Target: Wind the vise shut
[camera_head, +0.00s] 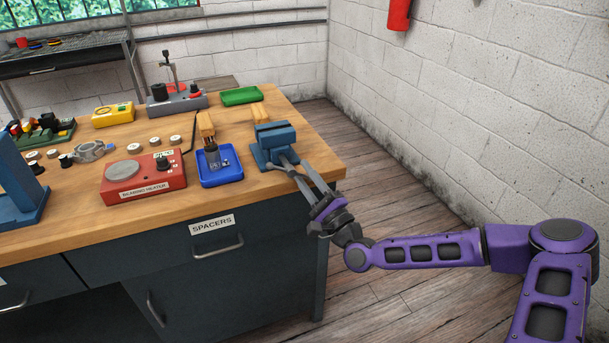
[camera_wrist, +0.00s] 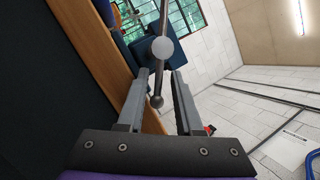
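The blue vise (camera_head: 275,148) stands at the right front corner of the workbench. In the wrist view its dark blue body (camera_wrist: 143,52) is ahead of my gripper, with the round grey screw end (camera_wrist: 162,48) facing me. A thin handle bar with a ball end (camera_wrist: 156,101) crosses the screw end. My gripper (camera_head: 289,167) reaches to the vise front from the bench edge. In the wrist view my gripper (camera_wrist: 158,74) is open, its fingers on either side of the bar, with gaps visible. The gap between the vise jaws is not clear.
A blue tray (camera_head: 220,180) with a small part and a wood-handled brush (camera_head: 206,126) is left of the vise. A red bearing heater (camera_head: 143,178) is farther left. A green tray (camera_head: 241,96) lies behind. The floor right of the workbench (camera_head: 315,165) is clear.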

